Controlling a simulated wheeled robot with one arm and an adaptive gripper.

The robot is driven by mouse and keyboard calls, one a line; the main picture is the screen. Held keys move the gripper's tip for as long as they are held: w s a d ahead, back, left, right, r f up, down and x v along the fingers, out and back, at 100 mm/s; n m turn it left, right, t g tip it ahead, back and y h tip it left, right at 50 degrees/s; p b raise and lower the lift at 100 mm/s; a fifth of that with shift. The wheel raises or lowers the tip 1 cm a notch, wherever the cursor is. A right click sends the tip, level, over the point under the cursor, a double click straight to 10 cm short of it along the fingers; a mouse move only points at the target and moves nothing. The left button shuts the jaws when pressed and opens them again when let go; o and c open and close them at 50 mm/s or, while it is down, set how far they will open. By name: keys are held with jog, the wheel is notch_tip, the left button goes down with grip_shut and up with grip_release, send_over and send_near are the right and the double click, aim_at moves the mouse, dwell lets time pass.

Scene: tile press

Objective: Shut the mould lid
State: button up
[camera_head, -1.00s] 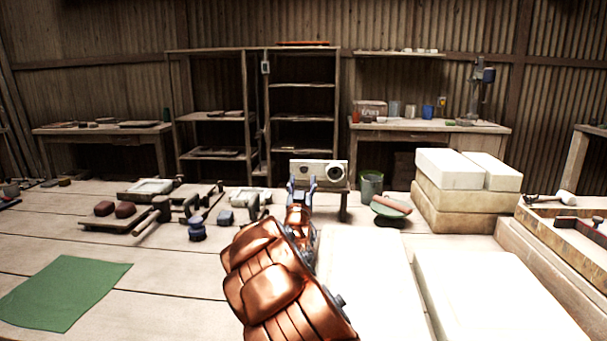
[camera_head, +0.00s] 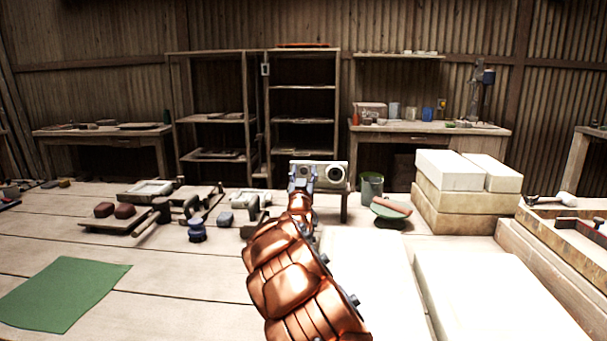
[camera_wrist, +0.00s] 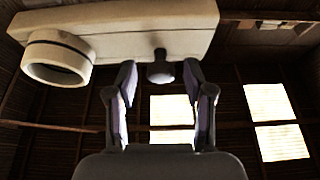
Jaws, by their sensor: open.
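The likely mould lid is a cream slab (camera_head: 322,165) standing upright on a small stand at the middle of the head view. It has a round ring (camera_head: 336,173) on its right part. In the wrist view the slab (camera_wrist: 120,25) spans the top left, with the ring (camera_wrist: 58,58) at left and a small knob (camera_wrist: 160,72) at centre. My gripper (camera_head: 303,174) is open in front of the slab's left part. In the wrist view its fingers (camera_wrist: 162,78) stand either side of the knob, with gaps visible on both sides. In the head view the fingers hide the knob.
A green bucket (camera_head: 371,186) and a dish with a roller (camera_head: 390,210) stand right of the slab. Stacked pale blocks (camera_head: 455,190) are further right. Tools and trays lie at left, with a green cloth (camera_head: 65,292) at front left.

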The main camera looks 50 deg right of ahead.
jog(key=shift+c, duration=0.2)
grip_shut()
jog(key=shift+r, duration=0.15)
dwell(0.3)
